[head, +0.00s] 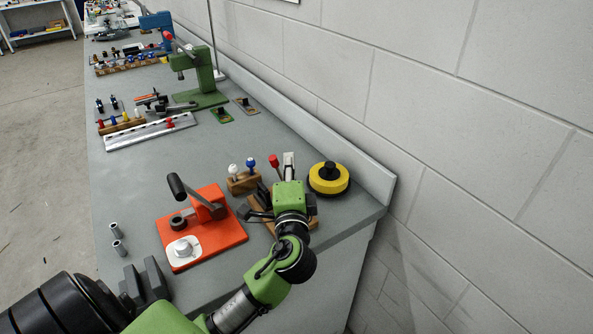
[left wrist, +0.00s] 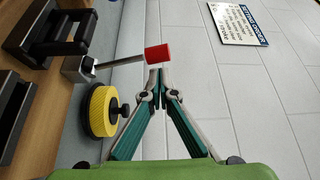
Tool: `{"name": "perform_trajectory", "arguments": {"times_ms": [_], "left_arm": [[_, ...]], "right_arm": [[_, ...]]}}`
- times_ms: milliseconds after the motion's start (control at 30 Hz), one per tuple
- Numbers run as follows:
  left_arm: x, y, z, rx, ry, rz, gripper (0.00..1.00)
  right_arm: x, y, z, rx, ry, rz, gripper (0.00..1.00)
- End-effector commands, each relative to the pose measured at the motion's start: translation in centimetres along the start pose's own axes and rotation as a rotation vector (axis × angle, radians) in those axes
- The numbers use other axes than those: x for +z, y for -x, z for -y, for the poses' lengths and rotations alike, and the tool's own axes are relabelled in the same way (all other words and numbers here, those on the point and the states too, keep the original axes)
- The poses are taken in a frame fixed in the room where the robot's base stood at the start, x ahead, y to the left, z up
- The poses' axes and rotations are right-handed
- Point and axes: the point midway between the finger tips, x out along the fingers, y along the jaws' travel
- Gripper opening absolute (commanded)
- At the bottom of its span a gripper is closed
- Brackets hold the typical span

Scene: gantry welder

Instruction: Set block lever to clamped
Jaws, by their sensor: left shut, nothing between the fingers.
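The block lever shows as a metal rod with a red cylindrical knob (left wrist: 158,54) in the left wrist view, rising from a small metal block (left wrist: 77,68). In the head view its red knob (head: 273,160) stands just left of my left gripper (head: 289,158). The left gripper is shut and empty. In the left wrist view its fingertips (left wrist: 155,74) meet right by the red knob; I cannot tell whether they touch it. In the head view my gripper body hides much of the lever's wooden base (head: 312,222). My right gripper is not in view.
A yellow and black round knob (head: 328,178) stands to the right, near the wall. An orange fixture (head: 210,240) with a black handle is to the left. A small wooden rack (head: 243,182) holds white and blue knobs. Dark blocks (head: 147,280) stand at the front.

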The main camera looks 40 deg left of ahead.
Motion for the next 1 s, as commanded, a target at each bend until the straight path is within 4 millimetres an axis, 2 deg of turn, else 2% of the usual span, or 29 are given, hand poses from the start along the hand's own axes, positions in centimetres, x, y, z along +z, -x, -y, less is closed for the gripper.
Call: {"name": "perform_trajectory", "arguments": {"times_ms": [400, 1000], "left_arm": [[1.5, 0.8, 0.2, 0.002, -0.003, 0.001, 0.0], [1.8, 0.9, 0.1, 0.003, -0.006, 0.006, 0.0]], "right_arm": [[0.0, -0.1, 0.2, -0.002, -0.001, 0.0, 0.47], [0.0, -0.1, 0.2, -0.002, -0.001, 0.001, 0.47]]}}
